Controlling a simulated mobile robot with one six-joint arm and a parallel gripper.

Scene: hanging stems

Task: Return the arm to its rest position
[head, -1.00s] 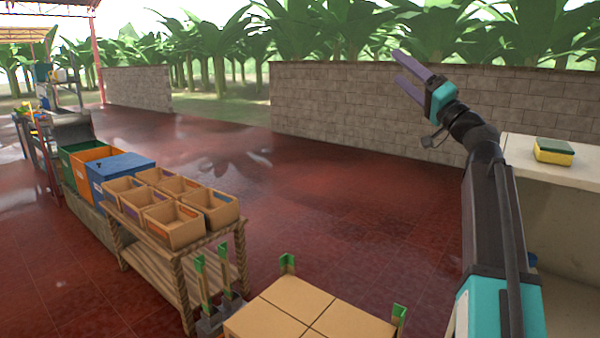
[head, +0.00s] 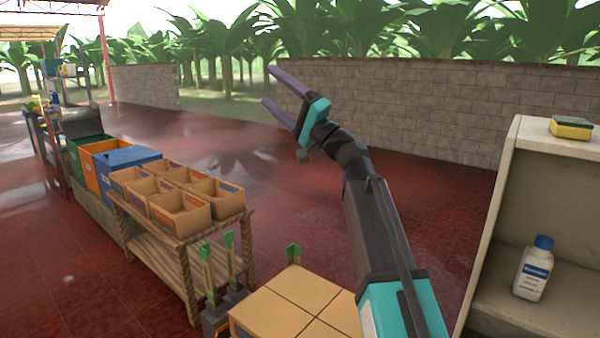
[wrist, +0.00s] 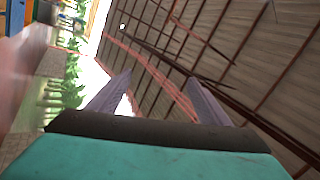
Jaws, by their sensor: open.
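My gripper (head: 272,88) is raised in the head view, in front of the block wall and trees. Its two purple fingers are spread apart, pointing up and to the left, with nothing between them. In the wrist view the open fingers (wrist: 160,88) point toward the roof beams, and the gap between them is empty. My arm reaches up from the lower right of the head view.
A shelf (head: 500,215) at right holds a white bottle (head: 533,270) and a sponge (head: 571,127). A wooden table (head: 180,235) with several cardboard boxes stands left, near coloured bins (head: 127,165). Cartons (head: 290,300) lie below my arm. Open red floor lies behind.

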